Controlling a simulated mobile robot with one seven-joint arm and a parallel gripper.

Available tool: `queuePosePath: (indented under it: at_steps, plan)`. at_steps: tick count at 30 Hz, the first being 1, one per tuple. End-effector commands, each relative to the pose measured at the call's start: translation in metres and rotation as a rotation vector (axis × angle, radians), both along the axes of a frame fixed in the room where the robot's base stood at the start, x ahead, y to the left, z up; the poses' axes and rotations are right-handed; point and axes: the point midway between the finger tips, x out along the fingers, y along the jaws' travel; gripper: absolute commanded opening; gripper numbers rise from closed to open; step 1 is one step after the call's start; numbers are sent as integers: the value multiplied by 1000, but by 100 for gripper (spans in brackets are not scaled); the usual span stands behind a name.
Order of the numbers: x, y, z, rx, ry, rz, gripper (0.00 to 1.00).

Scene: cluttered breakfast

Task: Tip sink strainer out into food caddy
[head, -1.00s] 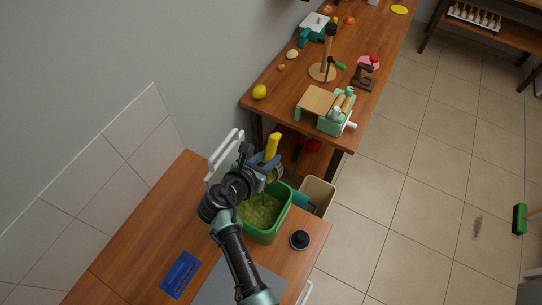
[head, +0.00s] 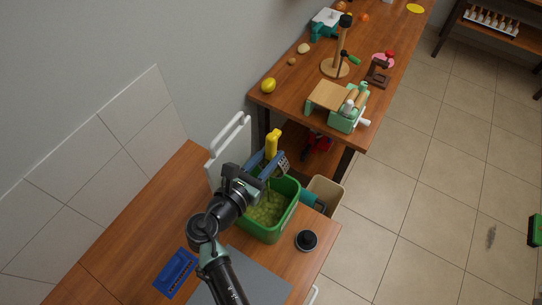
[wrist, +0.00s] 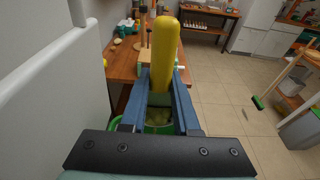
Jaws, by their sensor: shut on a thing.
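The sink strainer (head: 282,164) is grey and perforated, with a thick yellow handle (head: 272,142). My gripper (head: 268,166) is shut on it, with blue fingers on both sides. The strainer is above the far end of the food caddy (head: 276,235), a green open bin with pale green contents. The strainer looks tilted; whether anything is in it I cannot tell. In the wrist view the yellow handle (wrist: 165,55) stands up between the fingers. The green caddy (wrist: 158,129) shows below, mostly hidden by my gripper.
A white board (head: 228,150) stands upright close left of the gripper. A black round item (head: 306,240) sits right of the caddy. A blue item (head: 175,272) and grey mat (head: 262,280) lie in front. A beige bin (head: 325,195) stands beyond the counter edge.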

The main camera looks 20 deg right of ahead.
Motion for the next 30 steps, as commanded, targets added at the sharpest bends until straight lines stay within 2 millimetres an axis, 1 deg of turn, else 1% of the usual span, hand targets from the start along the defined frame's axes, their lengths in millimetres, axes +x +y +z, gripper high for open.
queuePosePath:
  at_steps: [1,30]
  plan:
    - [-1,2,-4,-12,-9,2,0]
    - [-14,22,-6,-236,-158,1,0]
